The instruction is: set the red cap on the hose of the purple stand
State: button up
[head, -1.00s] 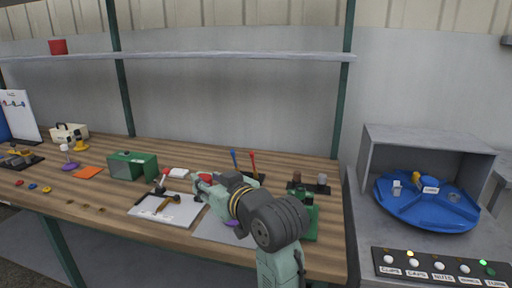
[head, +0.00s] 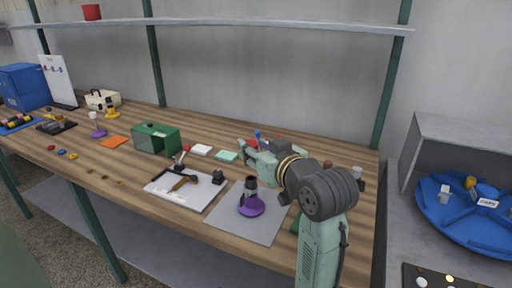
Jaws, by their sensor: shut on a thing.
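The purple stand (head: 251,206) stands on a grey mat towards the bench's front edge. Its dark hose (head: 250,184) rises from it, and the top looks bare. My gripper (head: 244,149) is shut, behind and above this stand in the picture. A small red piece, which looks like the red cap (head: 252,143), shows at its fingers, mostly hidden by them.
Left of the grey mat (head: 228,222) lies a white board (head: 165,199) with a hammer-like tool. A blue turntable (head: 455,225) is at right. A shelf (head: 270,26) runs above the bench.

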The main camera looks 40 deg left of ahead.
aim_at(252, 178)
jog(key=shift+d, duration=0.25)
jog(key=shift+f+b, duration=2.1)
jog(key=shift+f, duration=0.8)
jog(key=shift+f+b, duration=0.9)
jog(key=shift+f, duration=1.05)
jog(key=o, duration=0.9)
